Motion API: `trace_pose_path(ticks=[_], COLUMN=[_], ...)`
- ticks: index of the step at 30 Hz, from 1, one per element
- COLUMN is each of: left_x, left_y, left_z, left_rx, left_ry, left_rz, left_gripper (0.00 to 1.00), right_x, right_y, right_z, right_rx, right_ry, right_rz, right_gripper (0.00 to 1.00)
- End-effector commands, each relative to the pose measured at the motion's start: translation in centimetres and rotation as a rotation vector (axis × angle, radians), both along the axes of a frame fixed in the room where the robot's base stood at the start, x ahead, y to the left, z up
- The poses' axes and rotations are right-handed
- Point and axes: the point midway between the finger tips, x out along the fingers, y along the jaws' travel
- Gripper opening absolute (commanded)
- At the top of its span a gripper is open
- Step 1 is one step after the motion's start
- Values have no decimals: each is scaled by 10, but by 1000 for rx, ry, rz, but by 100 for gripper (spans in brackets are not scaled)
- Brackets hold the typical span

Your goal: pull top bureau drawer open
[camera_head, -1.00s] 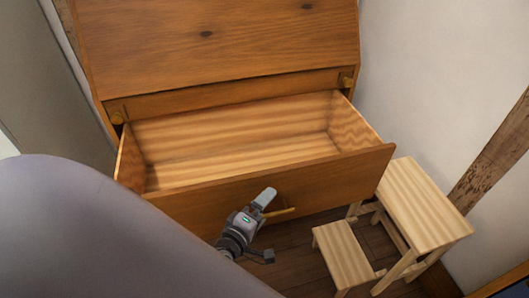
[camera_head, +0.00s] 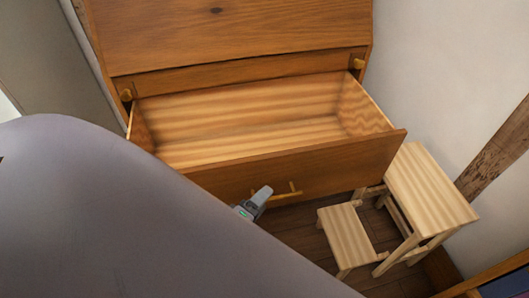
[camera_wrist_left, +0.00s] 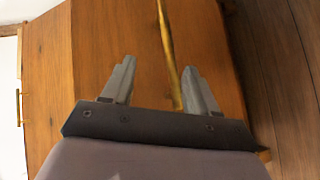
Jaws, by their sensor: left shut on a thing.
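The bureau (camera_head: 230,35) is of brown wood. Its wide drawer (camera_head: 335,168) stands far out, with a pale, empty inside. A brass bar handle (camera_head: 291,193) is on the drawer front and also shows in the left wrist view (camera_wrist_left: 167,45). My left gripper (camera_head: 264,192) is at the left part of this handle, shut on it. In the left wrist view its fingers (camera_wrist_left: 160,68) stand apart, with the bar between them, close to the right finger. My left arm hides the lower left of the drawer front. My right gripper is not in view.
A pale wooden step stool (camera_head: 430,190) stands right of the drawer, close to its front corner. A white wall (camera_head: 450,70) with a timber beam is on the right. Bare dark floor shows below the drawer, left of the stool.

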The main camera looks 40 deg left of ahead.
Motion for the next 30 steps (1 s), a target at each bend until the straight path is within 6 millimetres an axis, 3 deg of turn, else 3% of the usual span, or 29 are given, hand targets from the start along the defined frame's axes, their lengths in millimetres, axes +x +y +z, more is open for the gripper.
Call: trace_pose_path(ticks=[1,18,30], left_x=[1,-36,-39], left_y=[7,3,1], left_z=[13,6,4], left_rx=[18,12,5], left_ry=[-38,-32,-26], left_rz=[16,14,12], left_gripper=[36,36,36], right_x=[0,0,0], right_y=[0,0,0], right_z=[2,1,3], right_rx=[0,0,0], right_ry=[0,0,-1], right_rz=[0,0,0], right_gripper=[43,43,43])
